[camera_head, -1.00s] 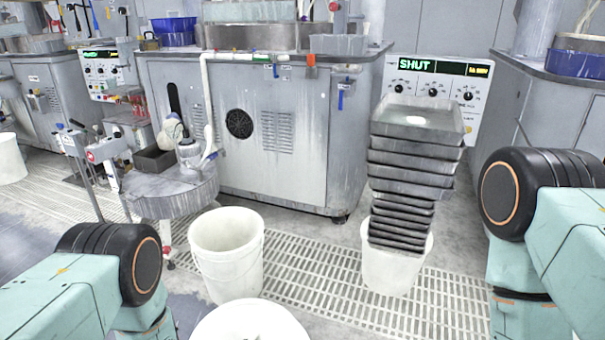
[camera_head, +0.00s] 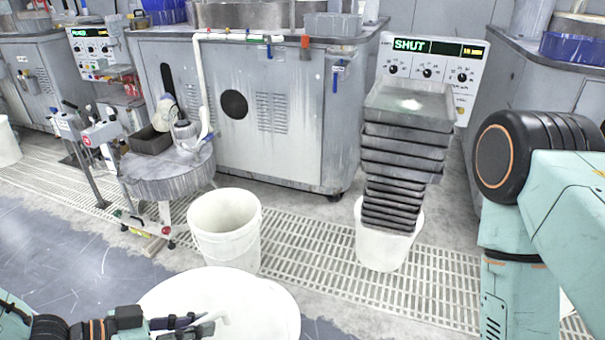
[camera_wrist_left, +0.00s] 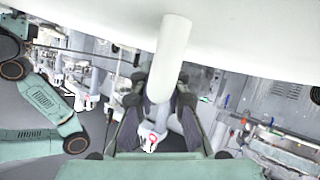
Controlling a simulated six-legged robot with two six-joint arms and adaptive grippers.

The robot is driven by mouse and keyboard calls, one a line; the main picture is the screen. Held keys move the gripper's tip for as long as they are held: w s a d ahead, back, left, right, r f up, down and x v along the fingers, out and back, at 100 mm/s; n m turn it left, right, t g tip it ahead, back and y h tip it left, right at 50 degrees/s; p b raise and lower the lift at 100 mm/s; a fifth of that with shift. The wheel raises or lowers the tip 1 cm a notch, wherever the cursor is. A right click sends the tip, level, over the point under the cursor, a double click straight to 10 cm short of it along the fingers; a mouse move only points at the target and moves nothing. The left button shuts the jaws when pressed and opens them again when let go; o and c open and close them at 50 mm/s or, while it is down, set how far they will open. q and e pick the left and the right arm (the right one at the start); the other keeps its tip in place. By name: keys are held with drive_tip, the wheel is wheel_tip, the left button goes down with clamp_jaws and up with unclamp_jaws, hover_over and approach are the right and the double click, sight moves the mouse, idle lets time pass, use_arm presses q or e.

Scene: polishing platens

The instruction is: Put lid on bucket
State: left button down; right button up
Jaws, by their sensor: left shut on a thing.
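The white round lid (camera_head: 262,305) is at the bottom of the head view, seen from above, its near part cut off. In the left wrist view the fingers (camera_wrist_left: 160,98) flank the white handle (camera_wrist_left: 170,50), with the lid (camera_wrist_left: 240,30) spreading across the top. The open white bucket (camera_head: 228,240) stands on the floor just beyond the lid, its top uncovered. My right gripper is out of view; only my right arm shows at the right.
A tall stack of grey trays (camera_head: 400,155) stands in another white bucket (camera_head: 383,248) to the right. A small round table (camera_head: 165,185) with tools on it stands behind left. A grey machine cabinet (camera_head: 290,125) is behind the bucket. Slotted floor grating (camera_head: 315,235) runs between.

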use_arm(q)
drive_tip(key=w+r+n+p, duration=0.1)
drive_tip(key=w+r, duration=0.3)
drive_tip(key=r, duration=0.7)
drive_tip(key=shift+w+t+y+p, duration=0.2)
drive_tip(key=shift+t+y+p, duration=0.15)
drive_tip(key=shift+t+y, duration=0.05)
